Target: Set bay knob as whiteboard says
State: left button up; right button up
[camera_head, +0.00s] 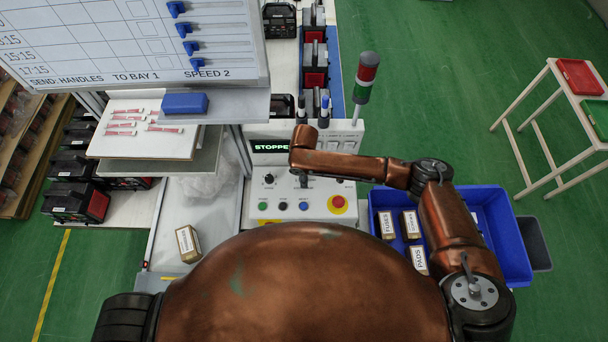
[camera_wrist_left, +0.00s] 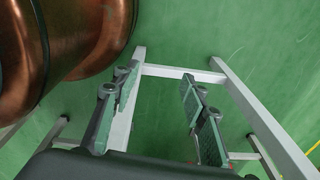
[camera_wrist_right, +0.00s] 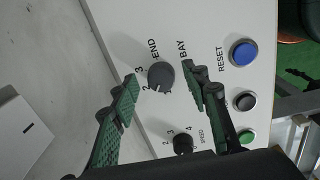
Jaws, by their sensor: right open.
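The whiteboard (camera_head: 110,45) at top left of the head view reads "SEND: HANDLES TO BAY 1 SPEED 2". The control panel (camera_head: 325,207) has a display (camera_head: 270,146) reading "STOPPE", its end hidden by my right arm. In the right wrist view the dark round bay knob (camera_wrist_right: 161,75) sits by "SEND BAY" and numbers 1, 2, 3. Its pointer seems to face between 2 and 1; I cannot tell exactly. My right gripper (camera_wrist_right: 159,77) is open, fingertips on either side of the knob, contact unclear. My left gripper (camera_wrist_left: 158,82) is open and empty above the green floor.
The speed knob (camera_wrist_right: 183,143) and blue reset (camera_wrist_right: 243,53), black (camera_wrist_right: 245,101) and green (camera_wrist_right: 247,136) buttons are close to my right fingers. A blue bin (camera_head: 508,235) with labelled boxes stands right. A pale frame (camera_wrist_left: 185,72) lies below my left gripper.

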jog(key=shift+f, duration=0.25)
jog(key=c, duration=1.2)
pick_arm(q)
jog(key=shift+w+r, duration=0.1)
jog(key=shift+w, duration=0.5)
pick_arm(e)
jog(key=shift+o, duration=0.2)
pick_arm(q)
jog(key=shift+r, duration=0.15)
pick_arm(e)
jog(key=shift+n, duration=0.3)
jog(key=shift+r+n+p, duration=0.1)
jog(key=shift+n+p, duration=0.6)
jog(key=shift+n, duration=0.5)
pick_arm(q)
jog(key=shift+w+r+p, duration=0.2)
jog(key=shift+r+p, duration=0.25)
jog(key=shift+r, duration=0.5)
pick_arm(e)
jog(key=shift+n, duration=2)
